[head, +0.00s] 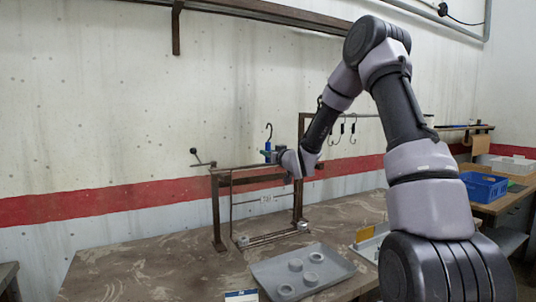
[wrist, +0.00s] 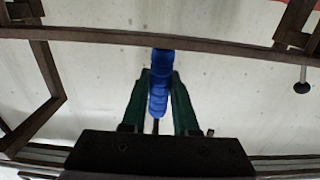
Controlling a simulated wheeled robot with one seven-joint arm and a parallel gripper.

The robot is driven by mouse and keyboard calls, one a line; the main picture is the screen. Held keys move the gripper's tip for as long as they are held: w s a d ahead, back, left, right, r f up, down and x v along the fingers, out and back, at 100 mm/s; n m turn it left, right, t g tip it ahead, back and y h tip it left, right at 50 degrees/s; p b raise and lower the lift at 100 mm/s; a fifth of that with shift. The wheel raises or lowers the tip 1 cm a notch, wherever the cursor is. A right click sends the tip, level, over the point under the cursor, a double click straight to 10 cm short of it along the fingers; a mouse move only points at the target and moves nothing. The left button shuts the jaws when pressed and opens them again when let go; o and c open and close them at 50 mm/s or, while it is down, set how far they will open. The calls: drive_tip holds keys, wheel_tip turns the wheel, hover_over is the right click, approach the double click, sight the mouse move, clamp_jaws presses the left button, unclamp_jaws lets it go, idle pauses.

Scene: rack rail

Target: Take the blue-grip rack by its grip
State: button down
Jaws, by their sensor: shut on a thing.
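The blue-grip rack shows its blue grip (head: 267,147) in the head view, with a dark hook above it near the rail. In the wrist view the blue grip (wrist: 159,88) stands upright between the two green fingers of my gripper (wrist: 158,78). My gripper (head: 271,156) is shut on the grip. Part of the grip is hidden by the fingers in the head view. Below the rail are a thin wire frame and a small white tag (head: 266,198); I cannot tell which parts belong to the rack.
The brown rail stand (head: 217,215) rises from the worn table (head: 130,255). Empty hooks (head: 353,128) hang from a higher rail to the right. A grey tray (head: 262,272) with several round pieces lies in front. A blue crate (head: 484,187) sits on a side bench at the right.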

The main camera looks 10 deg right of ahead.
sight(269, 144)
drive_tip(key=shift+r, duration=0.15)
drive_tip(key=shift+r, duration=1.55)
drive_tip(key=shift+s, duration=0.1)
